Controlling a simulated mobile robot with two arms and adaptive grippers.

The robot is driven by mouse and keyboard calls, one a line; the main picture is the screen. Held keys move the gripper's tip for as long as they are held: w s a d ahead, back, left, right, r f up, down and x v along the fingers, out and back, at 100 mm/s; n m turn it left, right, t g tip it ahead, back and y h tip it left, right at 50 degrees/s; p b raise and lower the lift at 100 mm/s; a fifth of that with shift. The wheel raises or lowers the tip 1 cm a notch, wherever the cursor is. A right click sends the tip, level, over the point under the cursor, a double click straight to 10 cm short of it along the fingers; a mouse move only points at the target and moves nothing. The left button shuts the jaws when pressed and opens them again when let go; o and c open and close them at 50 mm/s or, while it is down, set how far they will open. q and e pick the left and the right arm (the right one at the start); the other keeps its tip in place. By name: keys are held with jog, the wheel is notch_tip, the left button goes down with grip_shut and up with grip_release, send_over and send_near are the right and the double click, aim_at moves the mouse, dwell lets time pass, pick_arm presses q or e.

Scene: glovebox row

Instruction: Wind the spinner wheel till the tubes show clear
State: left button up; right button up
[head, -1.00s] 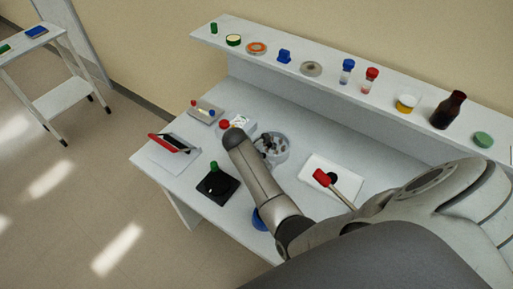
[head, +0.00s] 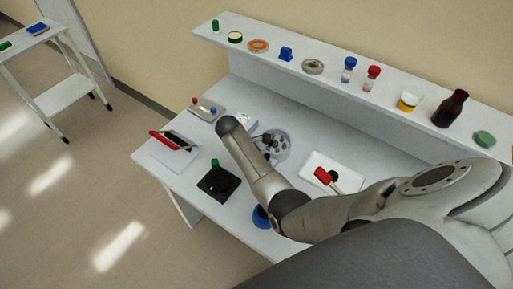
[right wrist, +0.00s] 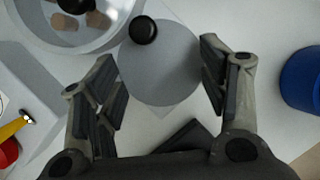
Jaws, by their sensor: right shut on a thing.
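The spinner is a round, clear-walled bowl (head: 281,147) on the bench in the head view, partly behind my right arm. In the right wrist view the bowl (right wrist: 108,42) is at the upper left, with brownish tubes in it; I cannot tell whether they are clear. A flat grey wheel (right wrist: 158,78) with a black knob (right wrist: 143,30) sits beside the bowl. In the head view my right arm hides most of that gripper. My left gripper is not in view.
A black pad (head: 211,188) with a green-topped item stands left of my arm. A blue round item (head: 261,217) is near the front edge. A white tray (head: 345,165) with a red-handled tool lies right. A shelf (head: 330,83) with jars and bottles runs behind.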

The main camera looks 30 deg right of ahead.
jog(key=shift+s+f, duration=0.3)
jog(key=shift+f, duration=0.05)
jog(key=o, duration=1.2)
jog(key=shift+w+d, duration=0.15)
jog(key=shift+w, duration=0.1)
jog(key=shift+r, duration=0.1)
jog(key=shift+r, duration=0.15)
jog(key=v, duration=1.1)
jog(key=shift+w+r, duration=0.15)
jog(key=shift+r, duration=0.2)
